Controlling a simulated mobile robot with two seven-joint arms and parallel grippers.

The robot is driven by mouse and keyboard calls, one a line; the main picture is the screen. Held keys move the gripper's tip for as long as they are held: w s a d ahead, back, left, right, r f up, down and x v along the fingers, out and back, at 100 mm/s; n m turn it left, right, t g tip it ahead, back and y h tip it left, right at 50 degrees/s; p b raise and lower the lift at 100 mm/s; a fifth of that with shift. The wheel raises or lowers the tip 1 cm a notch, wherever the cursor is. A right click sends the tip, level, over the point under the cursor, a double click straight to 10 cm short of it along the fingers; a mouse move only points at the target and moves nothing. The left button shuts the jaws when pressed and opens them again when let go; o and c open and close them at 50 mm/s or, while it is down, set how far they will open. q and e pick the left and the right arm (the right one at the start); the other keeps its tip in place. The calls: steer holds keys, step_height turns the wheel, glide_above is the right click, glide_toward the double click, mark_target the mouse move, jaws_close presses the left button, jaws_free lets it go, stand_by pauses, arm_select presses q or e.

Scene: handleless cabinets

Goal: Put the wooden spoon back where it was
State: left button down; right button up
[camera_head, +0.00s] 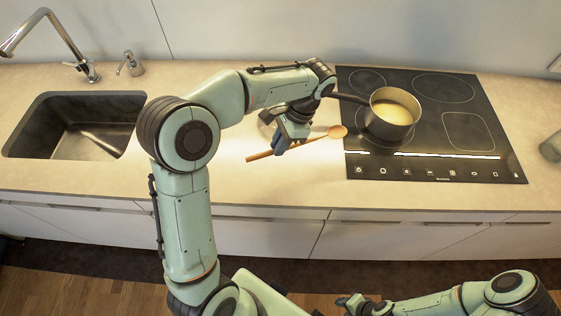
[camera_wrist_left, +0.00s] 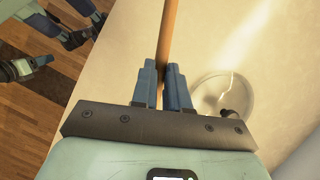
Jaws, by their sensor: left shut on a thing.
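The wooden spoon (camera_head: 310,141) is held over the counter between the sink and the cooktop. Its bowl points right, near the cooktop's left edge, and its handle end points left. My left gripper (camera_head: 281,147) is shut on the handle. In the left wrist view, the handle (camera_wrist_left: 171,30) runs up from between the blue fingertips (camera_wrist_left: 163,75). I cannot tell whether the spoon touches the counter. My right gripper (camera_head: 352,303) is low at the bottom of the head view, away from the counter; its jaws are unclear.
A round clear dish (camera_wrist_left: 222,97) lies on the counter beside the left gripper, partly hidden in the head view. A pot (camera_head: 391,111) with pale yellow contents stands on the black cooktop (camera_head: 440,160). The sink (camera_head: 75,125) is at left. Counter (camera_head: 225,177) in front is clear.

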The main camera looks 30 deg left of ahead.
mark_target(276, 168)
arm_select(q)
step_height(276, 168, down, 3)
steer(key=shift+w+f, duration=0.1)
steer(key=shift+f+b, duration=0.4)
steer(key=shift+f, duration=2.25)
arm_select(e)
steer(key=shift+s+f, duration=0.45)
steer(key=shift+f, duration=0.15)
arm_select(q)
steer(key=shift+f, duration=0.15)
arm_select(e)
steer(key=shift+f, duration=0.1)
arm_select(q)
steer(key=c, duration=1.1)
jaws_free()
steer(key=p+v, duration=0.2)
steer(key=v, duration=1)
steer(key=shift+r, duration=0.2)
arm_select(e)
steer(key=w+r, duration=0.2)
steer(key=r, duration=0.1)
steer(key=shift+w+r, duration=0.1)
steer(key=shift+w, duration=0.25)
steer(key=shift+s, duration=0.1)
